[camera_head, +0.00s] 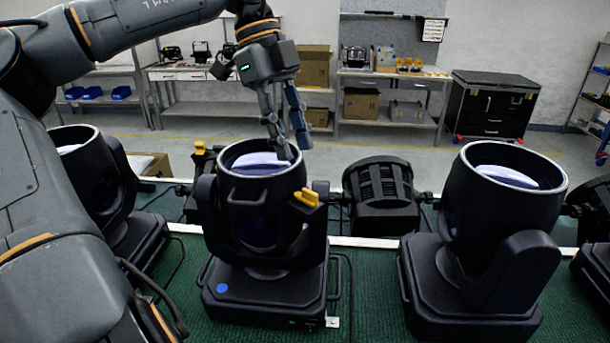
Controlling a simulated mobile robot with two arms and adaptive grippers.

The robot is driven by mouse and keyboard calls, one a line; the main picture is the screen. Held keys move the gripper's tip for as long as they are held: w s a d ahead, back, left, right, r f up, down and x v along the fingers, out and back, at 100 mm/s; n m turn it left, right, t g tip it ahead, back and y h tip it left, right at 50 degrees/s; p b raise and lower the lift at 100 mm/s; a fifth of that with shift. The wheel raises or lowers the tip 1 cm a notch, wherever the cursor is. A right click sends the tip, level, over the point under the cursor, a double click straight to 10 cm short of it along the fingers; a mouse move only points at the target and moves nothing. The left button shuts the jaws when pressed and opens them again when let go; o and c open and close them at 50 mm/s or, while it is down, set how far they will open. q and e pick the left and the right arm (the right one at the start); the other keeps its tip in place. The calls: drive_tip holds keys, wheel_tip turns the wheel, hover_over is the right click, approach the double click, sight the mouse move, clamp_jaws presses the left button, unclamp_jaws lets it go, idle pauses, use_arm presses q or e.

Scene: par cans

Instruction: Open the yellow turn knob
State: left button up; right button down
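A yellow turn knob (307,197) sits on the right side of the middle black moving-head light (262,215), at the top of its yoke arm. My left gripper (292,150) comes down from above, over the rear right rim of this light. Its two dark fingers point down with a gap between them and nothing held. The fingertips are above and a little left of the knob, apart from it. Whether they touch the rim cannot be told. My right gripper is not in view.
Similar lights stand at the right (500,215) and at the left (100,190), on a green surface (375,290). Another yellow part (200,148) shows behind the middle light. A dark ribbed fixture (381,195) stands behind, to the right. Workbenches and a black case (490,105) are far back.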

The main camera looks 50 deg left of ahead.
sight(309, 191)
use_arm(q)
drive_tip(key=p+x, duration=0.1)
drive_tip(key=x, duration=0.6)
drive_tip(key=shift+w+f, duration=0.15)
drive_tip(key=shift+a, duration=0.1)
clamp_jaws()
